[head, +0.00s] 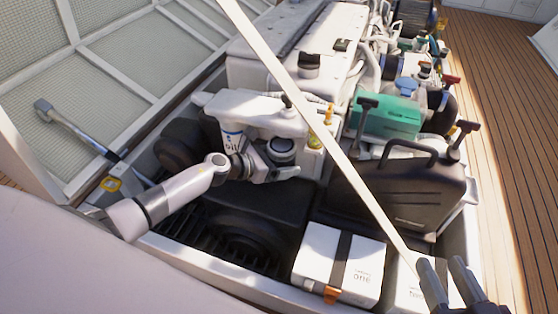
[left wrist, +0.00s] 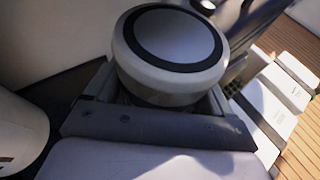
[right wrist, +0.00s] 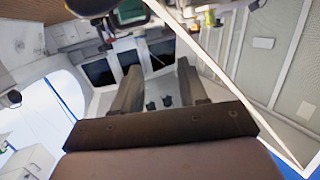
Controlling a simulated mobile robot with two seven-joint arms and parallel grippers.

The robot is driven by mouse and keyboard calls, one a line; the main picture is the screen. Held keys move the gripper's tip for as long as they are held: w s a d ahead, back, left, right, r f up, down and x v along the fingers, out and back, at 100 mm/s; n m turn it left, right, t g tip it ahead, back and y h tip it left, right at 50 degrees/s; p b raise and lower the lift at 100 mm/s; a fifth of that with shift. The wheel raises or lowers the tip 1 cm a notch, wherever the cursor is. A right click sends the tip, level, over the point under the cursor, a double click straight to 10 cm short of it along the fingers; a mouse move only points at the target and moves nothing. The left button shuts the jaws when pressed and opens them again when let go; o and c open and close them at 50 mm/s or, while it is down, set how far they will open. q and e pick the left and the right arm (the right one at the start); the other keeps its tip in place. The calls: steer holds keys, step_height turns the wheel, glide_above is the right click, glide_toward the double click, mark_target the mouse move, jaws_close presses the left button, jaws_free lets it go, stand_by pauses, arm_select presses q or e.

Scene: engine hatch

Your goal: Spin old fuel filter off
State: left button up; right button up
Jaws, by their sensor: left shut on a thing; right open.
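My left gripper (head: 262,163) is shut on a white round canister (head: 281,151), which I take to be the old fuel filter, at the near end of the engine. In the left wrist view, the canister's pale round end with a black ring (left wrist: 175,42) sits between the fingers of my left gripper (left wrist: 168,95). Whether its far end is still joined to the engine is hidden. A white filter marked "oil" (head: 231,138) stands left of it. My right gripper (head: 447,278) is open and empty at the lower right; it also shows in the right wrist view (right wrist: 158,82).
The white engine (head: 277,68) fills the hatch. A dark case with a handle (head: 400,195) and a white box with a black strap (head: 318,264) stand right and near. A pale strut (head: 310,115) crosses diagonally. A long-handled tool (head: 75,130) lies at left.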

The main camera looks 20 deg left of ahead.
arm_select(q)
steer(key=shift+r, duration=0.1)
steer(key=shift+s+a+p, duration=0.65)
steer(key=shift+s+p, duration=1.5)
steer(key=shift+s, duration=3.75)
steer(key=s+r+p, duration=0.3)
steer(key=r+p, duration=0.9)
steer(key=r, duration=0.1)
steer(key=shift+r+p, duration=0.15)
steer(key=shift+p, duration=0.15)
arm_select(e)
steer(key=shift+s+d+r+m+g+h, duration=0.1)
steer(key=shift+s+d+m+g+h, duration=0.15)
steer(key=shift+d+g+h, duration=0.3)
steer(key=shift+s+d+r+m+g+h, duration=0.1)
steer(key=shift+s+d+m+g+h, duration=0.2)
steer(key=shift+d+g, duration=0.4)
steer(key=shift+s+d+m+g+h, duration=0.15)
steer(key=shift+s+d+g+h, duration=0.1)
steer(key=shift+d+g+h, duration=0.4)
